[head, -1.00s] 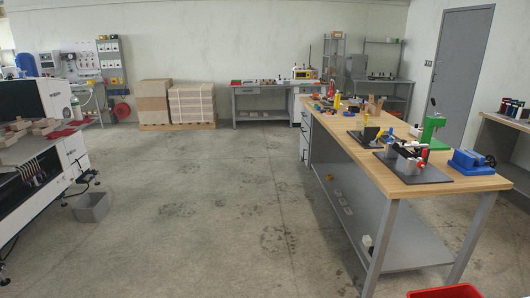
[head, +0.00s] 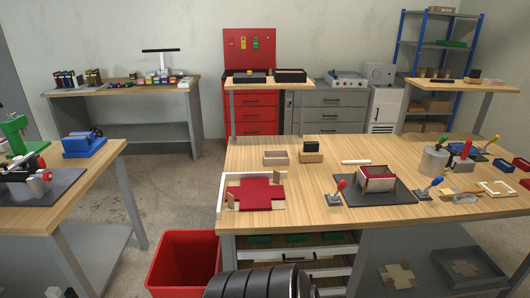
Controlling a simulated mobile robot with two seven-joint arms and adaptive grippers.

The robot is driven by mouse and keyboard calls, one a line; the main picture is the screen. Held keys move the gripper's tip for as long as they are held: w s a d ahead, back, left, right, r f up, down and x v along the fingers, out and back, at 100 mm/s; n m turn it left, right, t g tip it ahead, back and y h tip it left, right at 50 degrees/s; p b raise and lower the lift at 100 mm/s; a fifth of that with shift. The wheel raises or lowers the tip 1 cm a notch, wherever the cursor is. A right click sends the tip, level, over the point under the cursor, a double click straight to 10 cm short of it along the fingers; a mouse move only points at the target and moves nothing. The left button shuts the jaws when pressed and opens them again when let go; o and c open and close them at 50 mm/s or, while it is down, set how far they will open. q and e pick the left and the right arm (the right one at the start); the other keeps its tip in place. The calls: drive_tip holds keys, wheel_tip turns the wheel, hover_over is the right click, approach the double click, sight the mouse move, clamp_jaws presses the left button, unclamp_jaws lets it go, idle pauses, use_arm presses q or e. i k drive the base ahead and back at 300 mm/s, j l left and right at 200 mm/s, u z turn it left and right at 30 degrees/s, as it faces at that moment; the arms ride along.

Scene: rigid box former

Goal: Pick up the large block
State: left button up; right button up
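I cannot tell for sure which thing is the large block. On the wooden workbench (head: 310,215), a small wooden block with a dark band (head: 311,154) stands near the back edge. Beside it on the left is a pale wooden open box or tray (head: 275,158). On a dark mat (head: 345,192) to the right sits a boxy grey and dark red piece with pale edges (head: 377,180).
A red bin (head: 184,262) stands on the floor left of the workbench. Red and blue-knobbed levers (head: 338,194), a grey pot (head: 433,162) and small frames crowd the right side. Another bench (head: 40,215) is at the left. Open floor (head: 165,195) lies between the benches.

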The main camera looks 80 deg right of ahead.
sight(310, 152)
drive_tip(key=z, duration=1.95)
